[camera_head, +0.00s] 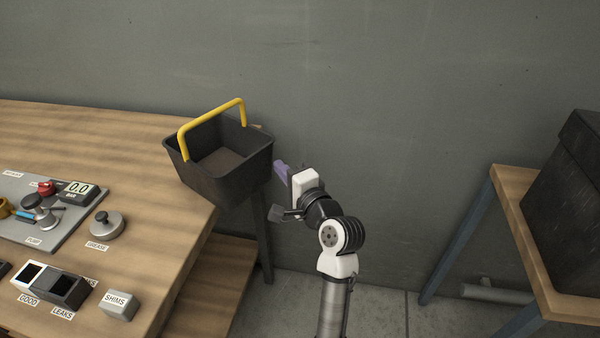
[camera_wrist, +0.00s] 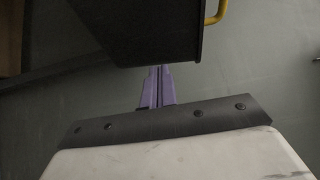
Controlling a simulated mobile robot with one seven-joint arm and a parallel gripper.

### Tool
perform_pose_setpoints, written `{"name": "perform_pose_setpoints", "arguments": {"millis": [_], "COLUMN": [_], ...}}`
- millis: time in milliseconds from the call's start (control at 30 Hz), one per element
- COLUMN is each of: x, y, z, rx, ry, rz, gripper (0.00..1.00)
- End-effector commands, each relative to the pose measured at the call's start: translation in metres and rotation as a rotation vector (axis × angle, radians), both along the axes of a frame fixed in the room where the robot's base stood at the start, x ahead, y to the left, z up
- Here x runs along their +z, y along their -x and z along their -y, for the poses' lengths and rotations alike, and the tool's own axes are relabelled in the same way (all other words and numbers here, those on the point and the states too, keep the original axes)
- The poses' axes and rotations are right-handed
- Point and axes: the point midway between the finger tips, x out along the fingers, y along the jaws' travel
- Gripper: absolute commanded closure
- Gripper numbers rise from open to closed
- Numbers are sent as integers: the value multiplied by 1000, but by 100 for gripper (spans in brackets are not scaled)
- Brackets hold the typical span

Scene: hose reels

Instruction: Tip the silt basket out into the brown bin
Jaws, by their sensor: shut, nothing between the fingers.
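The silt basket (camera_head: 222,158) is a dark open tub with a yellow handle (camera_head: 212,113) standing up over it. It is at the right end of the wooden table, overhanging the edge. Its inside shows a flat grey-brown surface; I cannot tell whether that is silt or bare floor. In the wrist view its dark wall (camera_wrist: 140,30) fills the top. My gripper (camera_head: 279,168) is just right of the basket, its purple fingers (camera_wrist: 157,72) shut and empty, tips close to the wall. Contact is unclear. No plainly brown bin shows.
A dark, tall box (camera_head: 572,200) stands on a wooden-topped stand (camera_head: 520,215) at far right. A floor gap lies between stand and table (camera_head: 100,130). The table holds a control panel (camera_head: 50,225), a grease tin (camera_head: 107,225) and small labelled boxes (camera_head: 60,290).

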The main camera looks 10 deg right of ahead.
Motion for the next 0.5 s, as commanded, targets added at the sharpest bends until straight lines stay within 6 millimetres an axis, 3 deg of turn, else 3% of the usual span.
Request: {"name": "perform_pose_setpoints", "arguments": {"millis": [133,500], "x": [1,0], "y": [-3,-3], "z": [-9,-11], "rx": [0,0], "ry": [0,0], "rz": [-1,0], "gripper": [100,100]}}
